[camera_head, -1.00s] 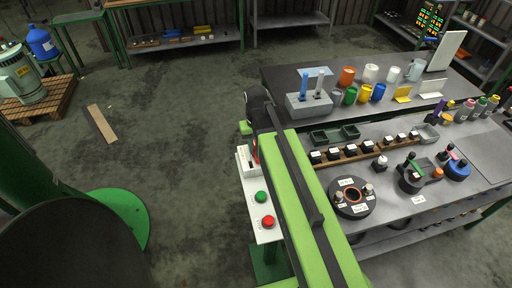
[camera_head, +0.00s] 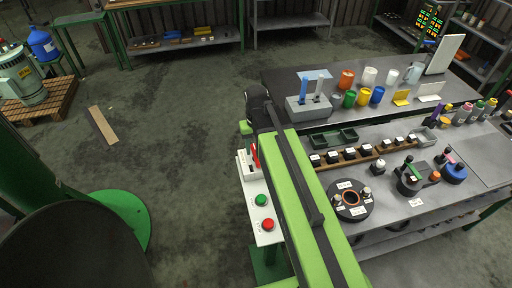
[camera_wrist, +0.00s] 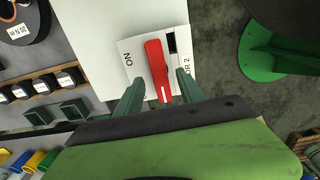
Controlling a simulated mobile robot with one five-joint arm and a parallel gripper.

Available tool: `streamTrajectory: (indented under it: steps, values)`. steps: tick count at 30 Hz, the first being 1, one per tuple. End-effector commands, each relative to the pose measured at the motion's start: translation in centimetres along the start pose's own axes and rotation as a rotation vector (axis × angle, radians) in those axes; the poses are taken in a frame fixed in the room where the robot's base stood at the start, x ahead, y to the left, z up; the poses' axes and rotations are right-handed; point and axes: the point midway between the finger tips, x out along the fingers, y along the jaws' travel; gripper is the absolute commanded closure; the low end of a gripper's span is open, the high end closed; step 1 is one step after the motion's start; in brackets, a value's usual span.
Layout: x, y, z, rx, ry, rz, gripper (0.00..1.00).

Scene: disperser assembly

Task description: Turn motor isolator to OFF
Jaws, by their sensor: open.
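The motor isolator is a white plate (camera_wrist: 133,76) with a red lever handle (camera_wrist: 157,66). It sits on a white pedestal panel, and the handle also shows in the head view (camera_head: 255,156), beside my arm. In the wrist view, the word ON is left of the handle and a dark slot is to its right. Part of the lettering is hidden by my finger. My gripper (camera_wrist: 159,84) is open, with one green finger on each side of the handle's lower end. Gaps show between the handle and both fingers.
A green button (camera_head: 261,200) and a red button (camera_head: 268,225) sit lower on the same panel. A workbench with cups, bottles and a round black fixture (camera_head: 350,212) stands to the right. Open floor lies to the left, with a flat board on it.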

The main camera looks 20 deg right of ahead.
Motion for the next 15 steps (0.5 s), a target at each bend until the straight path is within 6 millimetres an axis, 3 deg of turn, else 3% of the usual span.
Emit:
streamTrajectory:
  steps: [1,15]
  values:
    - [-2.0,0.0,0.0,0.0,0.0,0.0,0.55]
    - [-12.8,-0.1,0.0,-0.001,0.0,0.0,0.55]
